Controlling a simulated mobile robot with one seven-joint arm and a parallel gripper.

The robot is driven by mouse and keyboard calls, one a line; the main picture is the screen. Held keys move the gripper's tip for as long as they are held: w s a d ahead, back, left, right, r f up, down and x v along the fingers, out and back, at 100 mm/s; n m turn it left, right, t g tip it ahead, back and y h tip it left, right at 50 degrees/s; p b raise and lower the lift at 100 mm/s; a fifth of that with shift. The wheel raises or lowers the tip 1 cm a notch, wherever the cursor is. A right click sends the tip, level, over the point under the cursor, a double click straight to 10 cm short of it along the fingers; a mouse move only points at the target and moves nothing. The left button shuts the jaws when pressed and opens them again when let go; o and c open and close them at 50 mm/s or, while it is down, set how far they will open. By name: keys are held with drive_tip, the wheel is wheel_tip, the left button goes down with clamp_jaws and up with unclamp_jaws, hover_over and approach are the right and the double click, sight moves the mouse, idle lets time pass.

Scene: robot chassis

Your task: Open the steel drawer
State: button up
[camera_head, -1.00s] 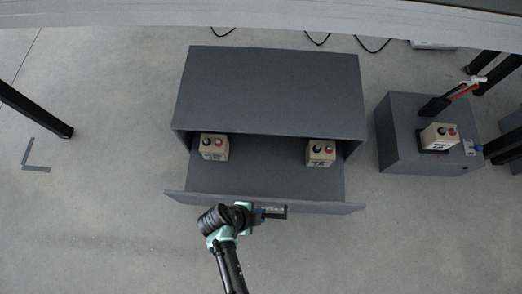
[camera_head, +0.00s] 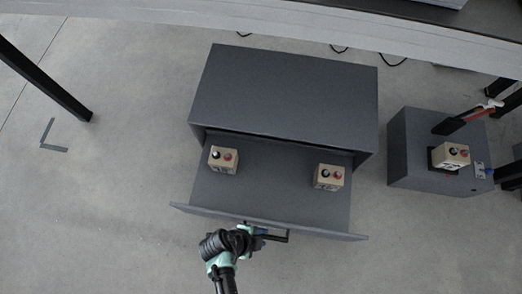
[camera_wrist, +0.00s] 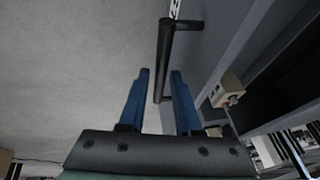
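The steel drawer (camera_head: 265,197) is dark grey and stands well out from its grey cabinet (camera_head: 285,92) in the head view. Its dark bar handle (camera_head: 280,239) is on the drawer's front panel and also shows in the wrist view (camera_wrist: 166,55). My gripper (camera_wrist: 160,75) has its two blue fingers apart, one on each side of the handle bar, with gaps visible beside the bar. In the head view my gripper (camera_head: 258,238) is at the handle, just in front of the panel.
Two beige battery-like boxes with black and red terminals sit in the drawer, one at left (camera_head: 223,160) and one at right (camera_head: 328,177). A smaller grey cabinet (camera_head: 412,150) on the right bears another such box (camera_head: 450,156). Floor left and in front is clear.

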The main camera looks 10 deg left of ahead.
drive_tip(key=shift+o, duration=1)
drive_tip(key=p+v, duration=0.6)
drive_tip(key=v, duration=0.7)
